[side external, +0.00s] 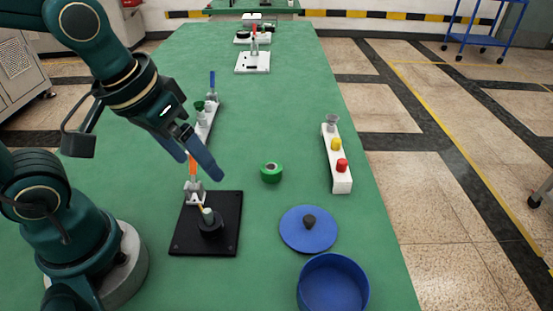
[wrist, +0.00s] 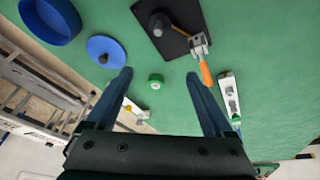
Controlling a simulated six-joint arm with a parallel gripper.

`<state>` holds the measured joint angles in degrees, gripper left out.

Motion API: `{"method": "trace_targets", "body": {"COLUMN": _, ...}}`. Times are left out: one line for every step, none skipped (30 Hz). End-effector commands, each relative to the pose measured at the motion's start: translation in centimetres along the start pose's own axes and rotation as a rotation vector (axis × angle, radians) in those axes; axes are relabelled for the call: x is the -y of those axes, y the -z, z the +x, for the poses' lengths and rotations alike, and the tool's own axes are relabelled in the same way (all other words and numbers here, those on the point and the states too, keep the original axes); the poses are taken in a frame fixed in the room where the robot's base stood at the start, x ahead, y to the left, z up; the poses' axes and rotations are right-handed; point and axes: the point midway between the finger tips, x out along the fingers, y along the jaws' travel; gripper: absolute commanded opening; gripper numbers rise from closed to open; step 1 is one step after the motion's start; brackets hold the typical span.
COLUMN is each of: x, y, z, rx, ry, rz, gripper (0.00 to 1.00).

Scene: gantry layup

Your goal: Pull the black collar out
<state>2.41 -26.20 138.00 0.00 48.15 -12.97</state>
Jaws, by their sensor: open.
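The black collar (side external: 210,228) sits around a short grey-topped post (side external: 208,214) on a black base plate (side external: 178,240). The collar also shows in the wrist view (wrist: 160,24), at the top. A metal clamp (side external: 195,191) with an orange handle (side external: 193,165) stands on the plate just behind the collar. The handle points up, and the clamp's arm reaches toward the post. I cannot tell whether it touches the collar. My gripper (side external: 198,168) has blue fingers, spread apart and empty, above the clamp and away from the collar; the fingers also show in the wrist view (wrist: 160,73).
A green roll (side external: 271,172) lies right of the plate. A blue lid (side external: 308,232) with a dark knob and a blue round container (side external: 333,285) are at front right. A white rail with coloured knobs (side external: 341,178) stands right, another white rail (side external: 206,125) behind the clamp. Green table between is clear.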

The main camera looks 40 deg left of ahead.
Motion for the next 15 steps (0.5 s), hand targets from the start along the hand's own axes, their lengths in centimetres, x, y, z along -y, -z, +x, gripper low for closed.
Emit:
{"method": "trace_targets", "body": {"x": -0.2, "y": -0.2, "z": 1.0, "rx": 0.057, "ry": 0.009, "rz": -0.013, "gripper": 0.86}}
{"method": "trace_targets", "body": {"x": -0.3, "y": -0.3, "z": 1.6, "rx": 0.086, "ry": 0.015, "rz": -0.022, "gripper": 0.86}}
{"method": "trace_targets", "body": {"x": -0.5, "y": -0.5, "z": 2.3, "rx": 0.124, "ry": 0.023, "rz": -0.029, "gripper": 0.86}}
{"method": "trace_targets", "body": {"x": -0.6, "y": -0.7, "z": 2.8, "rx": 0.149, "ry": 0.029, "rz": -0.035, "gripper": 0.86}}
{"method": "trace_targets", "body": {"x": -0.7, "y": -0.8, "z": 3.3, "rx": 0.174, "ry": 0.036, "rz": -0.038, "gripper": 0.86}}
{"method": "trace_targets", "body": {"x": -0.8, "y": -1.1, "z": 4.0, "rx": 0.207, "ry": 0.044, "rz": -0.04, "gripper": 0.86}}
{"method": "trace_targets", "body": {"x": -0.8, "y": -1.4, "z": 4.4, "rx": 0.229, "ry": 0.05, "rz": -0.04, "gripper": 0.86}}
{"method": "trace_targets", "body": {"x": -0.9, "y": -1.6, "z": 4.8, "rx": 0.249, "ry": 0.056, "rz": -0.038, "gripper": 0.86}}
{"method": "trace_targets", "body": {"x": -0.9, "y": -1.9, "z": 5.2, "rx": 0.273, "ry": 0.063, "rz": -0.034, "gripper": 0.86}}
{"method": "trace_targets", "body": {"x": -0.9, "y": -2.1, "z": 5.5, "rx": 0.289, "ry": 0.067, "rz": -0.03, "gripper": 0.86}}
{"method": "trace_targets", "body": {"x": -0.9, "y": -2.3, "z": 5.7, "rx": 0.303, "ry": 0.071, "rz": -0.026, "gripper": 0.86}}
{"method": "trace_targets", "body": {"x": -0.9, "y": -2.6, "z": 5.9, "rx": 0.318, "ry": 0.075, "rz": -0.021, "gripper": 0.86}}
{"method": "trace_targets", "body": {"x": -0.9, "y": -2.7, "z": 6.0, "rx": 0.328, "ry": 0.078, "rz": -0.019, "gripper": 0.86}}
{"method": "trace_targets", "body": {"x": -0.9, "y": -2.9, "z": 6.2, "rx": 0.335, "ry": 0.08, "rz": -0.016, "gripper": 0.86}}
{"method": "trace_targets", "body": {"x": -0.9, "y": -3.0, "z": 6.3, "rx": 0.341, "ry": 0.081, "rz": -0.014, "gripper": 0.86}}
